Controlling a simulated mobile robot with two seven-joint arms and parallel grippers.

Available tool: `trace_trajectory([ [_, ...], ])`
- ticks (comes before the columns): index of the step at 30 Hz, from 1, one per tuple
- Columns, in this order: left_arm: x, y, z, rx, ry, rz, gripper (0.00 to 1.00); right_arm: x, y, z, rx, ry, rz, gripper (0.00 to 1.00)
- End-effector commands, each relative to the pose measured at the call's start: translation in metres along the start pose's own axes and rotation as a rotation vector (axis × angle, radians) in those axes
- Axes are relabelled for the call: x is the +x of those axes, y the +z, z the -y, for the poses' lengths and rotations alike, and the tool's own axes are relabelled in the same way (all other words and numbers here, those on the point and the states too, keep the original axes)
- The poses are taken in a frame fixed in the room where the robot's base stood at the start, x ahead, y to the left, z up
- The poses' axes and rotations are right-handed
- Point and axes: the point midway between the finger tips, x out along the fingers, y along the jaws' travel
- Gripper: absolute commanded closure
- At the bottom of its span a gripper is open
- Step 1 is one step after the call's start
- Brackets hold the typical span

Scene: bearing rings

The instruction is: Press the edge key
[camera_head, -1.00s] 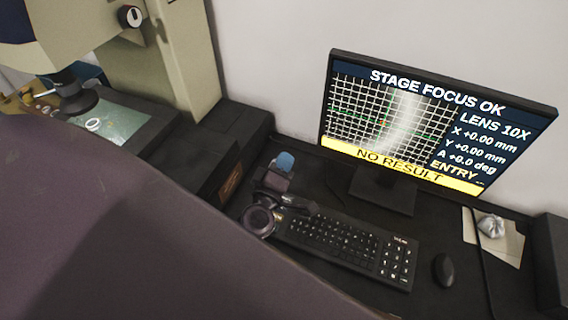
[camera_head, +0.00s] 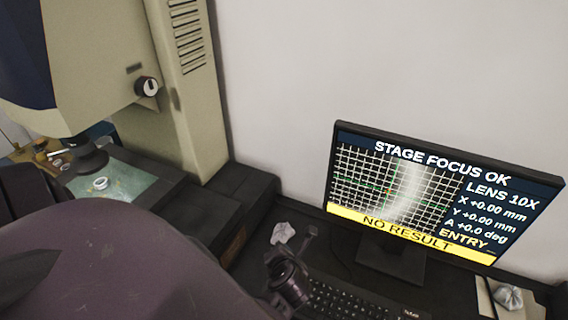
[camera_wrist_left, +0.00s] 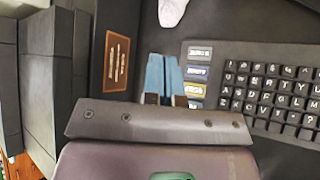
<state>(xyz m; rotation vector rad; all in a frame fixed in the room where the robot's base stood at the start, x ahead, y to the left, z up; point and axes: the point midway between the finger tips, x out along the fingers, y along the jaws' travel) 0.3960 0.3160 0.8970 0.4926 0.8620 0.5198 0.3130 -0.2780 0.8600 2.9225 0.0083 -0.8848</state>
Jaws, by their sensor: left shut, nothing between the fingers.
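A column of small labelled keys, grey-blue (camera_wrist_left: 198,53) at the top and yellow (camera_wrist_left: 194,89) lower down, runs along the left side of the keyboard (camera_wrist_left: 270,85) in the left wrist view. The labels are too blurred to tell which is the edge key. My left gripper (camera_wrist_left: 164,72) is shut and empty, its blue fingertips just left of this column. I cannot tell its height above the desk. In the head view my left wrist hides the fingertips and those keys; part of the keyboard (camera_head: 345,300) shows. The monitor (camera_head: 400,190) reads STAGE FOCUS OK and NO RESULT.
Crumpled paper (camera_head: 283,233) lies behind my left wrist. The microscope (camera_head: 180,90) stands at the left with a ring (camera_head: 101,184) on its stage. Its dark base (camera_head: 240,195) borders the desk. A second crumpled piece (camera_head: 508,297) lies at the right.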

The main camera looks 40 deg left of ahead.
Motion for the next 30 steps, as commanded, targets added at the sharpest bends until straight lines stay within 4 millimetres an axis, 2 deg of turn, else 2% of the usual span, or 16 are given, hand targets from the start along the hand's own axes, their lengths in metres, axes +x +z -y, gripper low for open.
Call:
trace_trajectory([
  [3, -0.001, -0.013, 0.009, -0.058, -0.052, -0.083, 1.0, 0.0, 0.0, 0.0, 0.0, 0.0, -0.001, 0.22],
  [9, -0.002, -0.025, 0.012, -0.088, -0.068, -0.155, 1.0, 0.0, 0.0, 0.0, 0.0, 0.0, -0.002, 0.22],
  [23, -0.002, -0.026, 0.012, -0.092, -0.064, -0.158, 1.0, 0.0, -0.001, 0.0, 0.0, 0.0, -0.004, 0.22],
  [30, 0.005, -0.033, 0.019, -0.09, -0.065, -0.158, 1.0, 0.001, 0.0, 0.0, -0.001, 0.0, -0.006, 0.22],
])
